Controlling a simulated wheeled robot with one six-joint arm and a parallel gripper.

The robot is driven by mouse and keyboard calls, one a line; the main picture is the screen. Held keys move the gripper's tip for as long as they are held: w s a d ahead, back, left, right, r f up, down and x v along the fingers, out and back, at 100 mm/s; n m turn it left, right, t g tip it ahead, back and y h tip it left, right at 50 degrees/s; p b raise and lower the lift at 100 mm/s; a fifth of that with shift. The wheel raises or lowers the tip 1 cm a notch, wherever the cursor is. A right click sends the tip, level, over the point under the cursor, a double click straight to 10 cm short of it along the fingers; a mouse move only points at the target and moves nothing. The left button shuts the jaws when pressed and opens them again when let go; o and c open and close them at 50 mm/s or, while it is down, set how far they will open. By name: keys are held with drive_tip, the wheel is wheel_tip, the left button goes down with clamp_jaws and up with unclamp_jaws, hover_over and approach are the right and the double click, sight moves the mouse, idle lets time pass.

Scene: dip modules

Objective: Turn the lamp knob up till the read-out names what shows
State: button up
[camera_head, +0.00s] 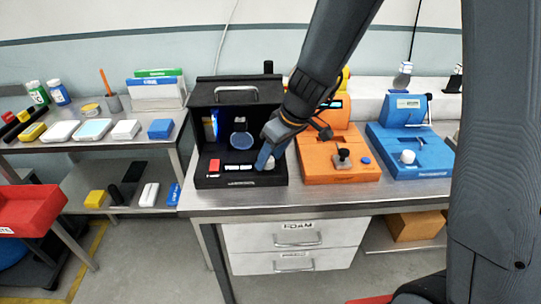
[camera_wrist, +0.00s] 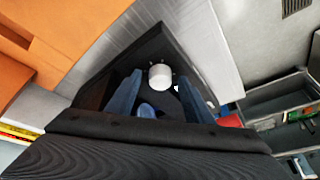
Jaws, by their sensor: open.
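The black lamp box (camera_head: 237,183) stands on the left of the steel bench. Inside its dark hood are a blue-white glow (camera_head: 214,125) and a round bluish disc (camera_head: 239,141). Its front panel has a red button (camera_head: 214,165) and a small white strip (camera_head: 238,167), too small to read. My gripper (camera_head: 266,160) is at the right of this panel and mostly hides the knob there. In the wrist view a pale round knob (camera_wrist: 160,76) shows between my open blue fingers (camera_wrist: 160,90). I cannot tell whether they touch it.
An orange device (camera_head: 340,172) with a dark knob and a blue device (camera_head: 410,160) with a white knob stand to the right. A shelf (camera_head: 75,146) with boxes and bottles is at left, with a red bin (camera_head: 30,212) before it. Drawers (camera_head: 293,238) are below.

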drive_tip(key=shift+c, duration=0.4)
drive_tip(key=c, duration=1)
drive_tip(key=shift+o, duration=0.2)
